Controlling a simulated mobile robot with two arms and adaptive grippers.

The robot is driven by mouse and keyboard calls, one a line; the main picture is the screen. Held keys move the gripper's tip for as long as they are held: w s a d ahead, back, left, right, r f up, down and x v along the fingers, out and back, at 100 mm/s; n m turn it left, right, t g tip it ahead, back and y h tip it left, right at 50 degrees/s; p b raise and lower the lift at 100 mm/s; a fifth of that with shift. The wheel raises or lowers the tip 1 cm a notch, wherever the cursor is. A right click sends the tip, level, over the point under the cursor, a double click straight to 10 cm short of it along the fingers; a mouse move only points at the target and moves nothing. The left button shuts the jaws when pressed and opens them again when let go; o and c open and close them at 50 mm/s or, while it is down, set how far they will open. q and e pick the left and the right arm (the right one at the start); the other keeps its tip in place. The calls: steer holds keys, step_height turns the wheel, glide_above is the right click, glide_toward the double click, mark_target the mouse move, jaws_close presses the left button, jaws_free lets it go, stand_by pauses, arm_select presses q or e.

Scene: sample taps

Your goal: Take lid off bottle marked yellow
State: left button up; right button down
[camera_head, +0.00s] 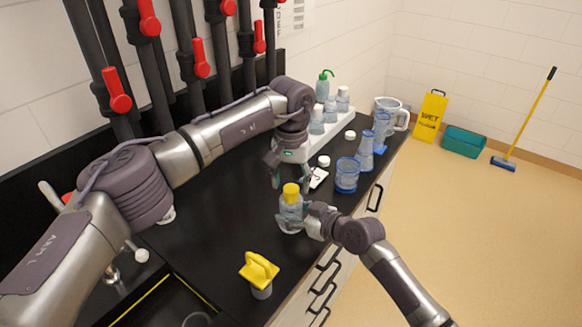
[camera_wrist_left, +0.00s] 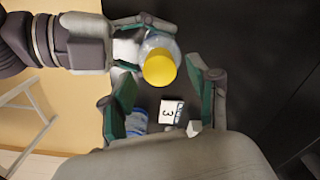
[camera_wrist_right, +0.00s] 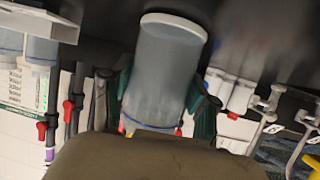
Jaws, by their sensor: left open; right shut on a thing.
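A clear bluish bottle (camera_head: 290,215) with a yellow lid (camera_head: 291,191) stands upright over the black counter. My right gripper (camera_head: 301,218) is shut on the bottle's body from the right side. In the right wrist view the bottle (camera_wrist_right: 165,75) fills the space between the fingers, and its lid is hidden. My left gripper (camera_head: 284,179) is open and points down, just above and behind the lid. In the left wrist view the yellow lid (camera_wrist_left: 161,69) shows between the spread fingertips, which stand apart from it.
A blue-tinted beaker (camera_head: 346,176), a flask (camera_head: 366,150) and a jug (camera_head: 392,113) stand along the right edge. Several bottles stand in a white rack (camera_head: 318,138). A small white card (camera_head: 319,177) lies behind the yellow-lidded bottle.

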arm_select(q)
steer(key=shift+f, duration=0.75)
